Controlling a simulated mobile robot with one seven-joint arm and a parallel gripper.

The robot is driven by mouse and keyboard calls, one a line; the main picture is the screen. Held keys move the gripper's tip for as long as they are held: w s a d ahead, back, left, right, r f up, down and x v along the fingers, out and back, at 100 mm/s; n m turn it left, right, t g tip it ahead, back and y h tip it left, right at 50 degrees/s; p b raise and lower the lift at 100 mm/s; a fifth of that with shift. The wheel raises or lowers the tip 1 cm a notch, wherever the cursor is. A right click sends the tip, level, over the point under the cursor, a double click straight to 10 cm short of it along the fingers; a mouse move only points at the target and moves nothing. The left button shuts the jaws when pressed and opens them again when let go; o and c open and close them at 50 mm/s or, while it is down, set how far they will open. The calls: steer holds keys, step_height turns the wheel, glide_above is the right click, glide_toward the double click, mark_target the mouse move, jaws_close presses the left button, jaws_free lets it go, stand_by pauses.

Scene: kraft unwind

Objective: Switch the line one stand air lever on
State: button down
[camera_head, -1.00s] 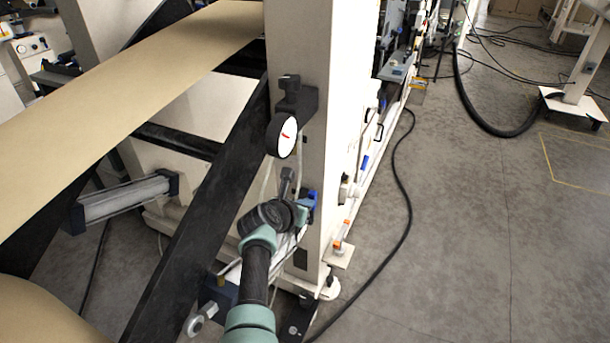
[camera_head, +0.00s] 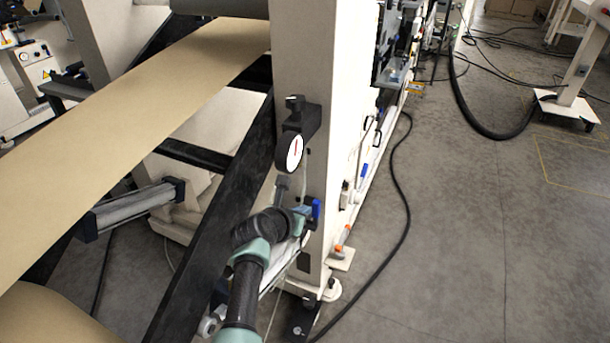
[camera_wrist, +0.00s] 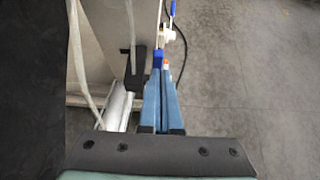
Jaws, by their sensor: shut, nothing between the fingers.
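The air lever has a bright blue handle (camera_head: 316,210). It sits on the cream machine post below a round white gauge (camera_head: 294,152) and looks upright in the head view. The gauge's red needle stands near vertical. My gripper (camera_head: 303,210) is just left of the handle. In the wrist view, its blue-grey fingers (camera_wrist: 162,82) lie close together with nothing held. A bright blue part (camera_wrist: 158,61), which looks like the handle, shows at the fingertips. I cannot tell whether they touch. The lever's body is partly hidden behind my fingers.
A wide brown paper web (camera_head: 130,105) and a dark diagonal beam (camera_head: 215,210) are left of my arm. A black hose (camera_head: 402,190) lies on the floor right of the post. The grey floor (camera_head: 460,240) at right is mostly clear.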

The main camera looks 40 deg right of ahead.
steer(key=r, duration=0.2)
steer(key=a+r+p, duration=0.1)
steer(key=r, duration=0.1)
steer(key=shift+s+a+r, duration=0.1)
steer(key=shift+s+a, duration=0.05)
steer(key=shift+s, duration=0.05)
stand_by(0.3)
